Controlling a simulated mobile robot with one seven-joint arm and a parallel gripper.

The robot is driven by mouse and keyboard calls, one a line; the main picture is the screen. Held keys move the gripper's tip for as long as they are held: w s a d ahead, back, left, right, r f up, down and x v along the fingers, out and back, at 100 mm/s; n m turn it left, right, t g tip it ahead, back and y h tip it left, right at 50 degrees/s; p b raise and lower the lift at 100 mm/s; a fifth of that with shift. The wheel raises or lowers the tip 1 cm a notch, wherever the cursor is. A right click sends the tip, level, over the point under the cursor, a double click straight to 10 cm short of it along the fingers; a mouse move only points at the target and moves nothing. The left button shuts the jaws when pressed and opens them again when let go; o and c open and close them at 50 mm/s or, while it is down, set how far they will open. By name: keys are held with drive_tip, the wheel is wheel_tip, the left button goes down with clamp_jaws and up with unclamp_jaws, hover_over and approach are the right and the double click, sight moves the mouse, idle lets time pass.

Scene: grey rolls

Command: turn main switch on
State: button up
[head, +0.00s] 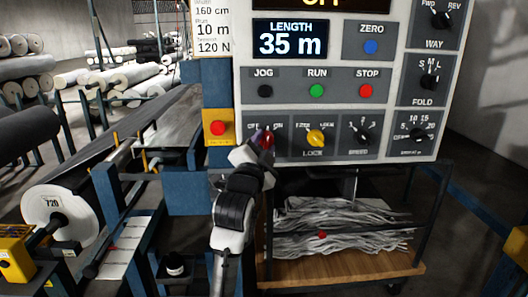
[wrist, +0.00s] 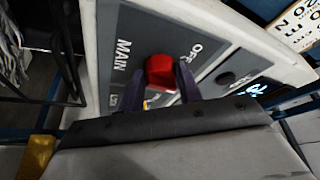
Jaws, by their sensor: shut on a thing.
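The main switch is a red knob (wrist: 160,72) on the grey panel, with the labels MAIN and OFF beside it in the wrist view. In the head view the red knob (head: 267,138) shows at the lower left of the control panel, between OFF and ON labels. My gripper (wrist: 172,84) is shut on the red knob, with a dark finger on each side of it. In the head view my gripper (head: 262,142) reaches up to the knob from below and partly covers it. The knob's exact pointing direction is hidden by the fingers.
A yellow LOCK knob (head: 315,138) sits just right of the main switch, with a black SPEED knob (head: 359,132) beyond. A red button on a yellow box (head: 218,128) is close on the left. A wooden shelf (head: 345,270) with grey strands lies below.

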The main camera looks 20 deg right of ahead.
drive_tip(key=m, duration=0.2)
drive_tip(key=m+g+b, duration=0.1)
drive_tip(key=m, duration=0.1)
drive_tip(key=shift+a+r+g, duration=0.1)
drive_tip(key=shift+r+g, duration=0.05)
drive_tip(key=shift+g, duration=0.15)
drive_tip(key=shift+r+m+g+b, duration=0.15)
drive_tip(key=shift+m+g, duration=0.15)
drive_tip(key=shift+m, duration=0.5)
drive_tip(key=shift+r+m+g+b, duration=0.15)
drive_tip(key=shift+m+g, duration=0.15)
drive_tip(key=shift+m, duration=0.5)
drive_tip(key=shift+f, duration=0.1)
drive_tip(key=o, duration=1)
drive_tip(key=b+v, duration=0.3)
drive_tip(key=v, duration=1)
drive_tip(key=shift+s+a+r, duration=0.1)
drive_tip(key=shift+s+r, duration=0.15)
drive_tip(key=shift+s, duration=0.2)
